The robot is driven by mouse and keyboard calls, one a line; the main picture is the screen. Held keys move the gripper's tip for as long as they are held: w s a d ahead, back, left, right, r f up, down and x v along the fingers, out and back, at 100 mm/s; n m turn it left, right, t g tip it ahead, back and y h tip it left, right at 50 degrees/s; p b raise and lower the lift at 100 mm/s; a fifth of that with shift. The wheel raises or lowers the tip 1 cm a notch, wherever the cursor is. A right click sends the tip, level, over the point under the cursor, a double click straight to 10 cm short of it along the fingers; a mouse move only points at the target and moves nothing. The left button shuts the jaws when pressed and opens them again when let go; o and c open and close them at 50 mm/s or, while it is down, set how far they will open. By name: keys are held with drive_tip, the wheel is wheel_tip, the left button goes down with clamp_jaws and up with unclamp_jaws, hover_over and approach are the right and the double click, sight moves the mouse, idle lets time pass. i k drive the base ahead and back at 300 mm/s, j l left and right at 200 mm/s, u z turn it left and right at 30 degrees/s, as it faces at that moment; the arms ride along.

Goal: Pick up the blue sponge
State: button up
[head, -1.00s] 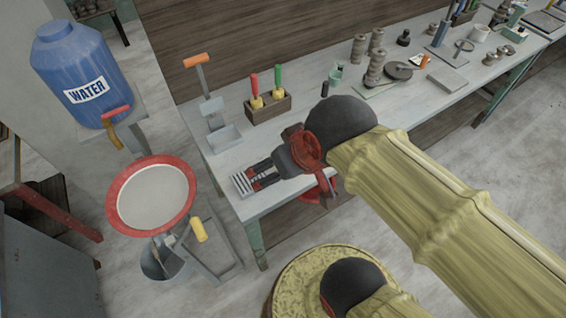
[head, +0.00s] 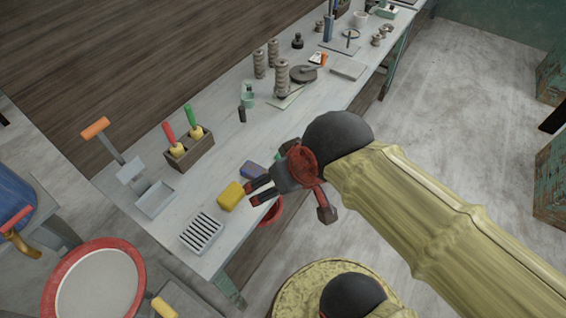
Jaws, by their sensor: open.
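The blue sponge (head: 253,168) is a small blue block on the grey workbench, just beyond my gripper in the head view. Part of it is hidden behind the gripper. My gripper (head: 252,193) is open and empty, with its dark fingers pointing left over the bench's front part. Its fingertips are near the blue sponge and a yellow sponge (head: 230,195), which lies to their left. I cannot tell whether the fingers touch either one.
A slotted grey rack (head: 202,233) lies near the bench's front left corner. A wooden holder (head: 190,150) with red- and green-handled tools stands behind. A red container (head: 270,212) shows below the front edge. Stacked clay-coloured pieces (head: 281,77) stand farther along the bench.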

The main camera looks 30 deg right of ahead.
sight(250, 171)
drive_tip(key=z, duration=0.15)
drive_tip(key=u, duration=1.9)
drive_tip(key=z, duration=1.9)
drive_tip(key=i+l, duration=0.2)
drive_tip(key=l, duration=0.15)
drive_tip(key=i+l, duration=0.2)
drive_tip(key=l, duration=0.15)
drive_tip(key=i+l, duration=0.2)
drive_tip(key=l, duration=0.2)
